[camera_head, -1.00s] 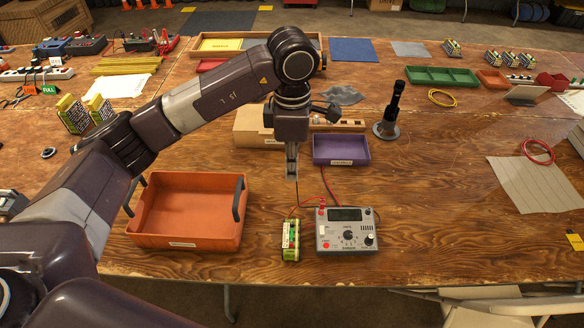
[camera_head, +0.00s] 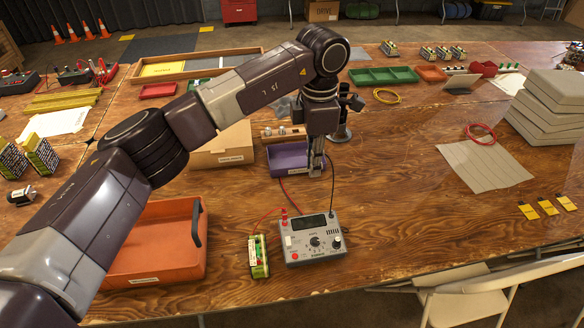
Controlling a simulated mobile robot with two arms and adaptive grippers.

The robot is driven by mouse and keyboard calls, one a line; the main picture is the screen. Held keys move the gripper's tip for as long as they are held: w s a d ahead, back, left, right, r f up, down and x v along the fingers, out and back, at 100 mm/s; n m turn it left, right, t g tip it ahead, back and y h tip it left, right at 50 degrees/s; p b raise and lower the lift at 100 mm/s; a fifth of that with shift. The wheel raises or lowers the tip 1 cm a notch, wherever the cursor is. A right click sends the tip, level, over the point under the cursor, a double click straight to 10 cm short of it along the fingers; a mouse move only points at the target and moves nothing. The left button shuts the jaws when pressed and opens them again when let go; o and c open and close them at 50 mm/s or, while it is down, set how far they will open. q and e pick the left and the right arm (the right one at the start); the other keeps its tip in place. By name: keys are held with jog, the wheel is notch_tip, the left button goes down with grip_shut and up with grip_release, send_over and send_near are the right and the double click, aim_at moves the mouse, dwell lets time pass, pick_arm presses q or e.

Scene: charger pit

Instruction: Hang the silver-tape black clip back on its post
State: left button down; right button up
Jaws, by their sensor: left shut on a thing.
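My left gripper (camera_head: 316,172) points down at the front right edge of the purple tray. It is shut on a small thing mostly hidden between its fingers. A thin black lead runs from beside the fingers down to the grey meter box (camera_head: 312,240), so the held thing appears to be the black clip; its silver tape is too small to make out. A wooden rail (camera_head: 268,138) with small metal knobs stands behind the tray, and a dark upright stand (camera_head: 341,134) is partly hidden behind my gripper. I cannot tell which holds the clip's post. My right gripper is out of view.
The purple tray (camera_head: 284,158) and a cardboard box (camera_head: 222,150) sit beside the gripper. A green battery pack (camera_head: 259,257) and an orange bin (camera_head: 160,240) are in front. The table right of the gripper is clear up to a beige sheet (camera_head: 485,165).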

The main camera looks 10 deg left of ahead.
pick_arm(q)
jog(key=w+d, duration=0.3)
jog(key=d, duration=0.3)
notch_tip(320, 180, down, 12)
jog(key=b, duration=0.6)
jog(key=shift+r+b, duration=0.2)
jog(key=shift+b, duration=0.15)
